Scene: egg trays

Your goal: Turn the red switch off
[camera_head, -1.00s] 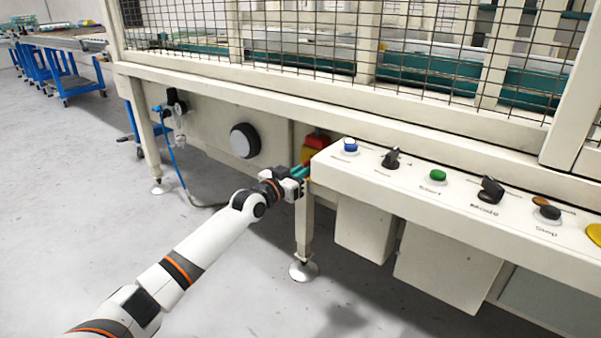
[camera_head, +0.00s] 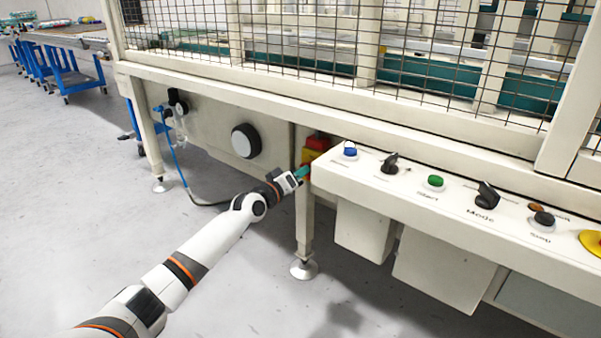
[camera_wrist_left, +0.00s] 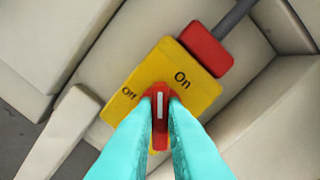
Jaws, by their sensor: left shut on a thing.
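The red switch (camera_wrist_left: 160,118) is a knob with a white line on a yellow plate (camera_wrist_left: 205,92) marked "On" and "Off". In the left wrist view the plate looks tilted, and the white line points up the picture, between the two words. My left gripper (camera_wrist_left: 160,112) has its teal fingers on both sides of the red knob and is shut on it. In the head view the left gripper (camera_head: 303,172) is at the yellow plate (camera_head: 308,156), below the red block (camera_head: 318,141). There the knob is mostly hidden. My right gripper is not in view.
A cream control panel (camera_head: 420,207) with several buttons and knobs juts out just right of the gripper. A machine leg (camera_head: 304,225) stands below. A round dial (camera_head: 245,140) is on the machine wall to the left.

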